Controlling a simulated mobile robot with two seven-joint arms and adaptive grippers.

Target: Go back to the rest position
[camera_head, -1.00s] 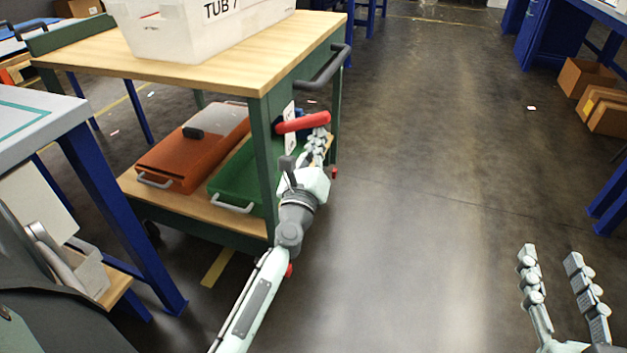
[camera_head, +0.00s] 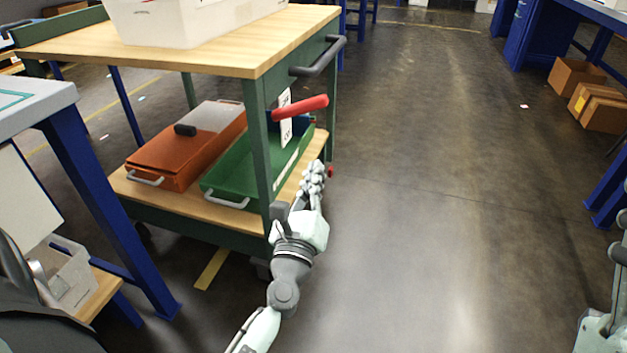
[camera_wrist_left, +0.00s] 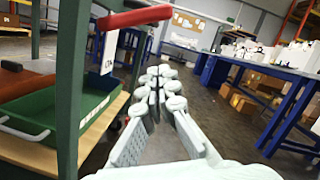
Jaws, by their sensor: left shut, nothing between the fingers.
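My left gripper (camera_head: 314,180) is shut and empty in the head view, just right of the front corner post of the green cart (camera_head: 258,140). In the left wrist view its fingers (camera_wrist_left: 163,80) are closed together over open floor, with the cart at left. My right gripper (camera_head: 622,255) is cut off at the right edge of the head view, so its fingertips are only partly visible and its opening cannot be judged.
An orange case (camera_head: 188,148) and a green tray (camera_head: 258,170) lie on the lower shelf. A white tub (camera_head: 190,20) stands on top. Cardboard boxes (camera_head: 598,104) lie at right. Floor between is clear.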

